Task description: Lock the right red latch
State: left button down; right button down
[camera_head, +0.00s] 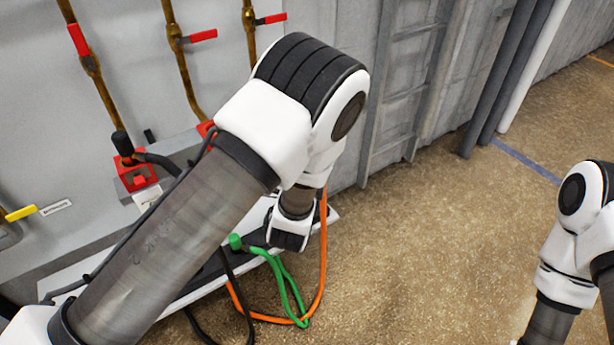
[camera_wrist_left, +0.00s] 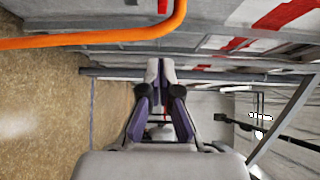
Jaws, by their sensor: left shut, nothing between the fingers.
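My left arm crosses the middle of the head view and hides its own gripper there. In the left wrist view my left gripper (camera_wrist_left: 160,68) is shut, its fingertips together with nothing between them. In the head view a red block-like fitting (camera_head: 135,178) sits on the panel at left. A second red piece (camera_head: 206,128) shows to its right, mostly hidden behind my arm. I cannot tell which red part is the latch or whether it is locked. My right gripper is not in view.
Brass pipes carry red handles (camera_head: 203,35) on the grey wall. A yellow handle (camera_head: 20,213) is at far left. A green cable (camera_head: 284,285) and an orange cable (camera_head: 323,260) hang at the panel's edge; the orange hose (camera_wrist_left: 110,38) crosses the wrist view. Open floor (camera_head: 430,240) lies right.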

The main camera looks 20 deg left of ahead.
pick_arm(q)
jog(key=w+a+p, duration=0.2)
jog(key=w+a, duration=0.1)
jog(key=w, duration=0.5)
jog(key=shift+a, duration=0.4)
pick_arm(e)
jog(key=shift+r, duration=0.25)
pick_arm(q)
jog(key=shift+w+a, duration=0.1)
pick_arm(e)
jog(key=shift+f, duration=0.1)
